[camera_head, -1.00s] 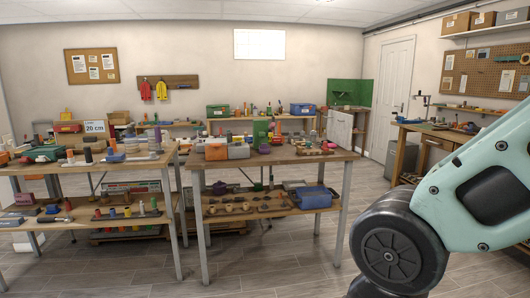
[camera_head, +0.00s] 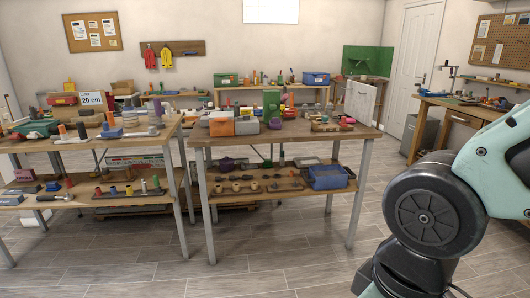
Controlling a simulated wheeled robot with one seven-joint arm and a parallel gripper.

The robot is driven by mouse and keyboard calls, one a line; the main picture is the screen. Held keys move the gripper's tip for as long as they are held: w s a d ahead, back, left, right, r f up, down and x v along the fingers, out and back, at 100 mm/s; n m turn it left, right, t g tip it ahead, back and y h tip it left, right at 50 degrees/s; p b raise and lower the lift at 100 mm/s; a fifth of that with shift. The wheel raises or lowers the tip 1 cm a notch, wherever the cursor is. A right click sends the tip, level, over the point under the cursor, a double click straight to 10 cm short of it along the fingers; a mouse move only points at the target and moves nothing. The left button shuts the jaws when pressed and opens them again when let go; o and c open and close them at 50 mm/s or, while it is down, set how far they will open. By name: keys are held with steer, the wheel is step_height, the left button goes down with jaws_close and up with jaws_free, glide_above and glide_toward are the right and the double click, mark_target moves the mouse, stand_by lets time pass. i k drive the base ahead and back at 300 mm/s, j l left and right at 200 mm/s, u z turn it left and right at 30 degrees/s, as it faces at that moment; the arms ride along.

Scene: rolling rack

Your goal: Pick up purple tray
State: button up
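I cannot pick out a clearly purple tray. A blue to blue-violet open bin (camera_head: 328,178) stands at the right end of the lower shelf of the middle table. A flatter greyish tray or box (camera_head: 306,162) sits just behind it, partly hidden, its colour hard to tell. A small dark purple lump (camera_head: 227,164) lies at the shelf's left rear. My arm shows at the right edge, well to the right of this table and nearer to me. Its fingertips are out of the picture, so I cannot see whether they hold anything.
The middle table (camera_head: 283,139) has an upper top crowded with blocks and boxes, and metal legs beside the lower shelf. A second cluttered table (camera_head: 75,143) stands at the left with a narrow gap between. Open tiled floor (camera_head: 280,250) lies in front. A workbench (camera_head: 455,108) stands at the right.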

mark_target(274, 124)
steer(key=i+j+z, duration=0.15)
steer(key=i, duration=0.45)
steer(key=i+j+z, duration=0.15)
steer(key=i, duration=0.4)
steer(key=i+j+z, duration=0.1)
steer(key=i, duration=0.5)
steer(key=i+j+z, duration=0.15)
steer(key=i+j, duration=0.15)
steer(key=i, duration=0.25)
steer(key=i+j+z, duration=0.15)
steer(key=i+j, duration=0.2)
steer(key=i, duration=0.2)
steer(key=i+j+z, duration=0.15)
steer(key=i+j, duration=0.25)
steer(key=i, duration=0.15)
